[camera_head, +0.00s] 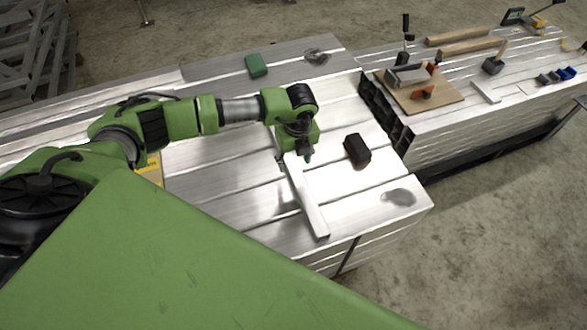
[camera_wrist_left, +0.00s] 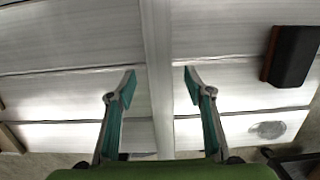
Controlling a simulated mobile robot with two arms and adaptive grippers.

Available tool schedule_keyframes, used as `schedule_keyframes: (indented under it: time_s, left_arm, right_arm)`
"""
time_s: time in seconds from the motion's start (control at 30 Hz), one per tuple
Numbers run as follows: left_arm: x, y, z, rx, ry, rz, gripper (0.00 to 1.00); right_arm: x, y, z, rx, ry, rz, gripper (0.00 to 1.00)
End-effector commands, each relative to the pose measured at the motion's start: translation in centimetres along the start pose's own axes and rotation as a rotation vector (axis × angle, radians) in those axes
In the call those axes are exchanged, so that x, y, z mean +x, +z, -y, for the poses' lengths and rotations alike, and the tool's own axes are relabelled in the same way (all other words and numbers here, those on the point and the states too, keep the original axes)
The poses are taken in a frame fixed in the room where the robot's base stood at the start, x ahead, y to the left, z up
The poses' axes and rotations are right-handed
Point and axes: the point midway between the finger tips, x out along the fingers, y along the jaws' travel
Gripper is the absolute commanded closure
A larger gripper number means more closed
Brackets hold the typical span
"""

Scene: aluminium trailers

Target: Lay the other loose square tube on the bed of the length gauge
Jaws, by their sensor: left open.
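A loose square tube (camera_head: 309,203), pale and bare metal, lies across the flat stacked bars under my left gripper (camera_head: 300,152). In the left wrist view the tube (camera_wrist_left: 158,60) runs lengthwise between the two teal fingertips of that gripper (camera_wrist_left: 159,84). The fingers stand apart, one on each side of the tube, with a gap showing on both sides. A wooden board (camera_head: 448,99) with orange parts and a grey piece on it stands on the right stack; I cannot tell whether it is the length gauge. My right gripper is not in view.
A black block (camera_head: 357,150) lies right of the tube, and also shows in the left wrist view (camera_wrist_left: 290,56). A green block (camera_head: 256,65) lies at the back. Wooden bars (camera_head: 470,47) and small tools lie on the right stack. Black open frame ends (camera_head: 386,113) separate the stacks.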

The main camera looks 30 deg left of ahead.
Motion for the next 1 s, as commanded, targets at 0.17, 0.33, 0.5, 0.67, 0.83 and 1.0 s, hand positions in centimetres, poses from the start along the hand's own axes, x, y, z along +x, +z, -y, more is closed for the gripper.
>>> schedule_keyframes:
  time_s: [0.17,0.33,0.5,0.67,0.83,1.0]
  left_arm:
    - [2.6,0.0,-0.2,0.001,0.005,-0.002,0.53]
    - [4.5,0.0,-0.1,0.000,0.002,-0.002,0.53]
    - [4.8,0.0,-0.1,0.002,0.001,-0.002,0.53]
    - [4.7,0.0,-0.1,0.001,0.001,-0.001,0.71]
    - [4.7,0.1,-0.1,0.001,0.001,-0.001,1.00]
    - [4.6,0.1,0.0,0.000,-0.001,0.000,1.00]
  right_arm:
    - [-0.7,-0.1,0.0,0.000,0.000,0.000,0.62]
    - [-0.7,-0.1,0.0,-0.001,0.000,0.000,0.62]
    - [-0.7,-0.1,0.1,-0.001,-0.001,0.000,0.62]
    - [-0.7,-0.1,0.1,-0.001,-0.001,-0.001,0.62]
    - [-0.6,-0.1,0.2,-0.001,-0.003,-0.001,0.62]
    - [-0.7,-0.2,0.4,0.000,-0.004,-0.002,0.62]
